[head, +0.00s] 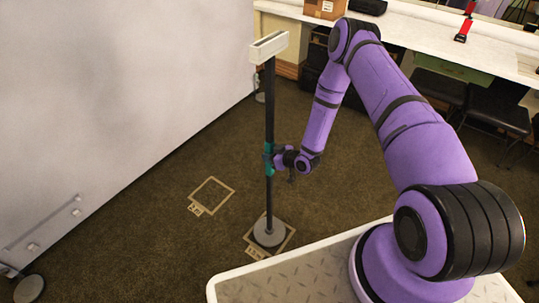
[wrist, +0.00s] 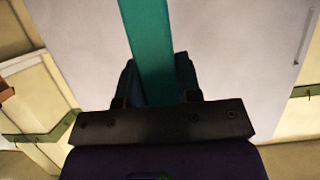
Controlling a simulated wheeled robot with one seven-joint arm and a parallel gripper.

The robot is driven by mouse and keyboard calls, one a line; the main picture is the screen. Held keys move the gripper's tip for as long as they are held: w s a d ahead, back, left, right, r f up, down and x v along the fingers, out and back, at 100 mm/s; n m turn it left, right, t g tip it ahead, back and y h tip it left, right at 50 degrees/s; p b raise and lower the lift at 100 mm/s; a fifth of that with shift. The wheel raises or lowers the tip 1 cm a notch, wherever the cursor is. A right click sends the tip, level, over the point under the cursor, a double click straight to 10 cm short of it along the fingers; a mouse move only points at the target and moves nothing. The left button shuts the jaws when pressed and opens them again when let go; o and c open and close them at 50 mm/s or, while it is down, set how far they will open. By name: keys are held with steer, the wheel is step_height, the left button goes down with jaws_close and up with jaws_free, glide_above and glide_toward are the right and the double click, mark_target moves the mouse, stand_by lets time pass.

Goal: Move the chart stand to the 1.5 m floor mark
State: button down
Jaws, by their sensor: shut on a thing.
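The chart stand (head: 269,110) has a thin black pole, a pale box-shaped head (head: 269,46) and a round grey base (head: 269,231). It stands about upright. My gripper (head: 272,157) is shut on the teal grip band (head: 268,151) midway up the pole. In the wrist view the teal band (wrist: 146,40) runs between the dark fingers of my gripper (wrist: 155,78). The base lies inside a square floor mark (head: 292,232), whose label (head: 257,253) is too small to read surely. Another square floor mark (head: 232,188) lies empty, farther back and to the left; its label (head: 195,209) is also unclear.
A large pale panel (head: 110,80) on wheeled feet (head: 30,289) stands along the left. A long white counter (head: 420,30) runs across the back, with dark chairs (head: 498,112) at the right. Brown carpet between panel and stand is clear.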

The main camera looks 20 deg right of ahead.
steer(key=shift+f, duration=1.7)
stand_by(1.5)
steer(key=c, duration=0.7)
jaws_free()
steer(key=shift+f, duration=0.1)
steer(key=shift+s, duration=0.1)
